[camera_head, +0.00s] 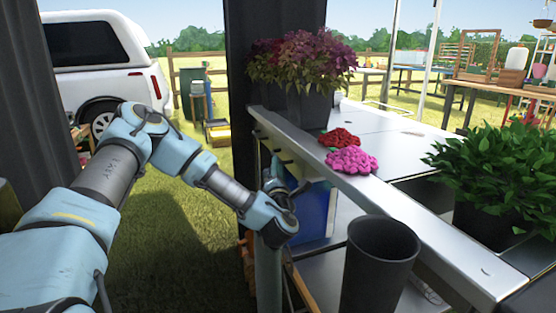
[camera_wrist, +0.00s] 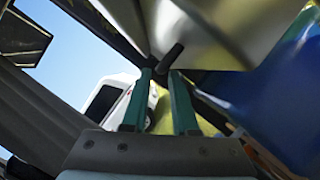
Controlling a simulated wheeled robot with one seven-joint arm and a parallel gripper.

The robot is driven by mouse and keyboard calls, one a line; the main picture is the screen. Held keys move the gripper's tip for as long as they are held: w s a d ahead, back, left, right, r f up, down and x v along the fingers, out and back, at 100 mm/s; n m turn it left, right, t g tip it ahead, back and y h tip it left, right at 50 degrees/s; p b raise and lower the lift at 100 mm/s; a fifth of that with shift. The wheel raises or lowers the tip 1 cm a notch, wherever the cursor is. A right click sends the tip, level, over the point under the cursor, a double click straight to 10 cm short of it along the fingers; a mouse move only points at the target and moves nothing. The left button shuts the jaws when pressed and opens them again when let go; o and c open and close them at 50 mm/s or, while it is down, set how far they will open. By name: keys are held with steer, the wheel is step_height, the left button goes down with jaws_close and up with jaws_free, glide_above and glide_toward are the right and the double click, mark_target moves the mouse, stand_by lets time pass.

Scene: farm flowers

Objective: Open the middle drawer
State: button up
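A metal-topped table (camera_head: 375,190) runs from the centre to the lower right in the head view. Short dark handles (camera_head: 283,160) stick out below its left edge; I cannot tell drawer fronts apart there. In the wrist view my gripper (camera_wrist: 161,74) points up under a pale metal panel (camera_wrist: 215,30). Its two teal fingers are apart, with a visible gap between them. A dark handle (camera_wrist: 171,57) lies at the fingertips, partly between them; I cannot tell whether they touch it.
On the table are a potted purple plant (camera_head: 310,75), red flowers (camera_head: 340,138) and pink flowers (camera_head: 351,160). A dark empty pot (camera_head: 380,265) stands in front, and a leafy green plant (camera_head: 495,170) at right. A blue box (camera_head: 318,210) sits beneath. Grass lies open at left.

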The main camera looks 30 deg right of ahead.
steer(key=shift+x, duration=2.25)
jaws_close()
